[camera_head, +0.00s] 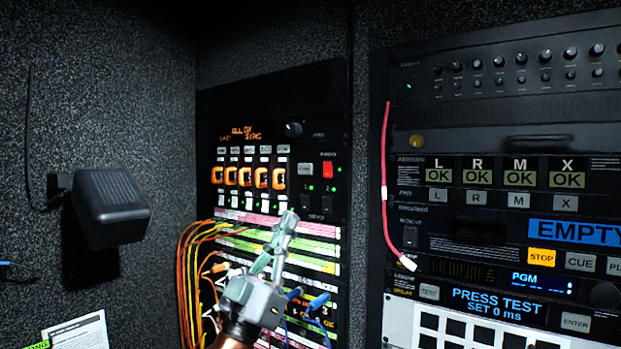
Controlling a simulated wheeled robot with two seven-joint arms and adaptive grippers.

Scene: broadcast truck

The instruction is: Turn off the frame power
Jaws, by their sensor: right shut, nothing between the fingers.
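The frame unit (265,125) is a black rack panel in the middle of the view, with an orange text display and a row of orange-lit modules. Small green lights glow just below the switch. My right gripper (290,214) is shut and empty, pointing up, below and to the left of the red switch and apart from it in the picture. It covers part of the patch rows under the frame. My left gripper is not in view.
Orange and yellow patch cables (188,275) hang at the left of the patch rows. A second rack at right holds a lit STOP button (541,257) and a hanging red cable (384,190). A black box (112,207) juts from the left wall.

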